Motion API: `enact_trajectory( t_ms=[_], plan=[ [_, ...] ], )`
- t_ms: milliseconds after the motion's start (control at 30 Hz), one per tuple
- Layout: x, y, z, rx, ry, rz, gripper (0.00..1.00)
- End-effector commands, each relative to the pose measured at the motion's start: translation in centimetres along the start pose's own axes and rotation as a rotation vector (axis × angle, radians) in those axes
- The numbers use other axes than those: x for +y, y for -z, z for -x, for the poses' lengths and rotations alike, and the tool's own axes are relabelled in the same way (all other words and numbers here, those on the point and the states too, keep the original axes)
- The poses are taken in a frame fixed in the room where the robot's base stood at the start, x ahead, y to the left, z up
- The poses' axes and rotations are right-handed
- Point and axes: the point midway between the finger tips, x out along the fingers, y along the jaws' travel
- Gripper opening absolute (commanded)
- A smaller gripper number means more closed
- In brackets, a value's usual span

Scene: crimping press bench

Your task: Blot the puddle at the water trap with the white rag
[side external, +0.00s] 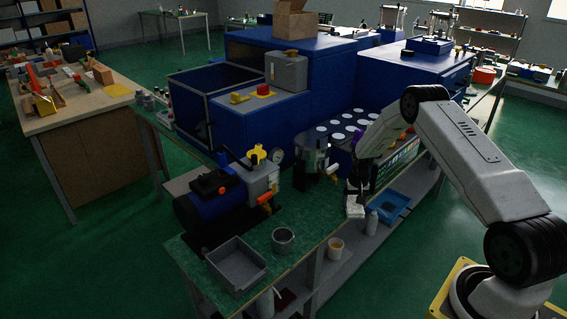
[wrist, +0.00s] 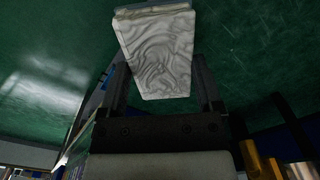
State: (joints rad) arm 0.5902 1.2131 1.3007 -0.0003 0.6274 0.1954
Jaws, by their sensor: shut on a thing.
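The white rag (side external: 355,211) hangs at the end of my gripper (side external: 356,193), at the bench's right edge in the side view. In the wrist view, my gripper (wrist: 162,92) is shut on the wrinkled rag (wrist: 155,50), with a dark finger on either side. The rag is held in the air, with green floor behind it in the wrist view. I cannot make out the puddle.
A blue motor unit (side external: 212,197) with a yellow knob stands left on the green bench top (side external: 262,238). A grey tray (side external: 236,265) and a metal cup (side external: 283,240) are at the front. Blue machine housings (side external: 330,75) rise behind. A blue bin (side external: 390,205) sits on the lower shelf.

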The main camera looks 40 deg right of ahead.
Motion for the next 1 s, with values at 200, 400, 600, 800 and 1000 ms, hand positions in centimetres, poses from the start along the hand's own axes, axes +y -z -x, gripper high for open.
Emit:
enact_trajectory(
  t_ms=[200, 400, 600, 800, 1000],
  plan=[
    [1.7, 1.6, -0.1, 0.0, 0.0, -0.003, 0.09],
    [1.8, 1.7, 2.6, 0.002, 0.0, 0.0, 0.09],
    [1.7, 1.7, 4.6, 0.002, 0.0, 0.0, 0.09],
    [1.7, 1.7, 6.6, 0.002, 0.0, 0.0, 0.09],
    [1.7, 1.7, 7.9, 0.001, 0.0, 0.0, 0.09]
  ],
)
